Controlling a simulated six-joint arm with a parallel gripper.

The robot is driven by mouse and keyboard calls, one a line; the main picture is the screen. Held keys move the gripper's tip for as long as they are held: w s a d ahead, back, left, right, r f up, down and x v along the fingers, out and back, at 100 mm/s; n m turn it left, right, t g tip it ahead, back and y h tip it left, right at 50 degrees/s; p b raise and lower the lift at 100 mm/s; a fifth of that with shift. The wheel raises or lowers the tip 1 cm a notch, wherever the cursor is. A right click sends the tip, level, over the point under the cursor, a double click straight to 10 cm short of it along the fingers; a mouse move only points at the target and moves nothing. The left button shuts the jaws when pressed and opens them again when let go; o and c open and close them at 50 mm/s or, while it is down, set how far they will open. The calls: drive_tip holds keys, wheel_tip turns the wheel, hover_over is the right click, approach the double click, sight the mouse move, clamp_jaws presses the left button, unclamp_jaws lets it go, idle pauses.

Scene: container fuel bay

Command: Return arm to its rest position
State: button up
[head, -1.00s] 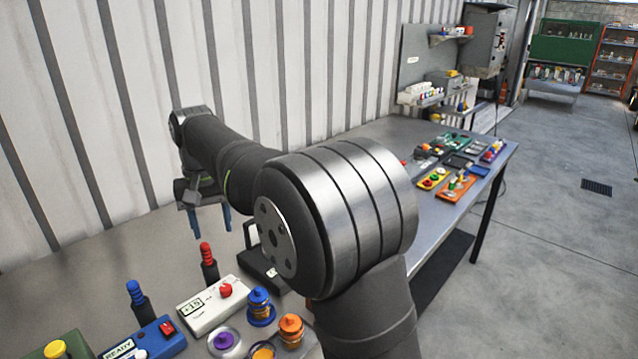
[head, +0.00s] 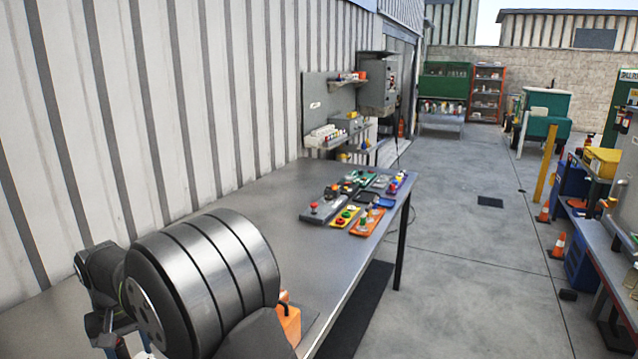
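My arm shows in the lower left of the head view, folded close over the near end of the grey metal workbench (head: 240,215). Its large banded joint is nearest to me. My gripper (head: 116,347) is at the bottom left, behind and left of that joint, pointing down. Its fingertips are cut off by the lower frame edge, so their opening cannot be told. I see nothing held in the visible part.
Control panels with coloured knobs (head: 358,202) are grouped at the bench's far end. An orange object (head: 289,323) is partly hidden behind my arm. The bench middle is clear. A wall shelf (head: 325,136) and a grey cabinet (head: 378,85) stand beyond; a second bench (head: 600,240) is at right.

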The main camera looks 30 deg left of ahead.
drive_tip(key=shift+f, duration=2.15)
wheel_tip(320, 180, up, 17)
wheel_tip(320, 180, down, 17)
drive_tip(key=shift+f, duration=0.15)
drive_tip(key=n, duration=0.8)
drive_tip(key=shift+r, duration=0.2)
wheel_tip(320, 180, up, 11)
drive_tip(key=shift+r, duration=0.15)
